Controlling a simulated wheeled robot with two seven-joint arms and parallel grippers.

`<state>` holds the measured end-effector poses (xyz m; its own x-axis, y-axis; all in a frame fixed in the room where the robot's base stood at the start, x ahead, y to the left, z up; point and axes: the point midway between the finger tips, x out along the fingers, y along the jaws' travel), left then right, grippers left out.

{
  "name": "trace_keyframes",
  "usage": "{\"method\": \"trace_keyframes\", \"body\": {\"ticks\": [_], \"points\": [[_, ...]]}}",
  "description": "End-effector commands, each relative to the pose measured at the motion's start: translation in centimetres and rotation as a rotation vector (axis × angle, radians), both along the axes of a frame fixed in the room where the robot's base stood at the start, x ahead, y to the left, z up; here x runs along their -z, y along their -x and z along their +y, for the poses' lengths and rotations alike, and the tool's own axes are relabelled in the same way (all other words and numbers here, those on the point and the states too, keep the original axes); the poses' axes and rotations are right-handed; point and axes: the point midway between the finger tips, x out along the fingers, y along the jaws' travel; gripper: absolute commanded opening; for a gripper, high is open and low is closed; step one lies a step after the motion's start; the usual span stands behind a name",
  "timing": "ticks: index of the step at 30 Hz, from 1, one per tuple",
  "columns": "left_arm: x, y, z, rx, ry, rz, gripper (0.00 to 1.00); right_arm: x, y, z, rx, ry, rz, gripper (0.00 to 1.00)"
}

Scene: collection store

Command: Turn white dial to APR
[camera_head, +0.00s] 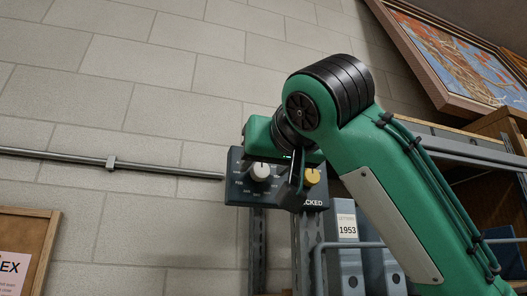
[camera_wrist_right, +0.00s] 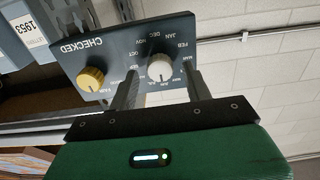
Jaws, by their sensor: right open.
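The white dial (camera_head: 260,171) sits on a dark grey panel (camera_head: 237,192) on the wall side, with month labels around it. In the right wrist view the white dial (camera_wrist_right: 161,69) appears upside down, its dark pointer mark facing the gripper side; the label there is too small to read surely. My right gripper (camera_wrist_right: 163,92) is open, its two fingers apart with the dial showing between them. Contact with the dial cannot be told. In the head view the right gripper (camera_head: 294,182) hides part of the panel. My left gripper is not in view.
A yellow dial (camera_wrist_right: 90,79) sits beside the white one, above the word CHECKED, near one finger. A metal shelf with grey file boxes (camera_head: 348,262) stands below right. A pipe (camera_head: 60,155) runs along the brick wall. A framed picture (camera_head: 455,60) is at upper right.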

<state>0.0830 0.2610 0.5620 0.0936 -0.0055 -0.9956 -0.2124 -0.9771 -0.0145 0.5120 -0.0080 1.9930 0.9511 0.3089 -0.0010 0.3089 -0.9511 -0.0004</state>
Motion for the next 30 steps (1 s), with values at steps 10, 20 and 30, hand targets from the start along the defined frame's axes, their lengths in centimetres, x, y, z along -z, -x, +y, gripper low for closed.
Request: {"method": "trace_keyframes", "body": {"ticks": [10, 20, 30], "points": [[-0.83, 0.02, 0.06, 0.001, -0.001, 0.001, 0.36, 0.05, -1.32, 0.42, 0.000, -0.001, 0.000, 0.50], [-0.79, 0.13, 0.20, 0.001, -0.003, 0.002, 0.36, 0.05, -1.29, 0.41, 0.000, -0.001, 0.000, 0.14], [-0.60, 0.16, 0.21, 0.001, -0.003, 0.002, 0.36, 0.08, -1.26, 0.41, 0.000, 0.024, -0.008, 0.06]]}}
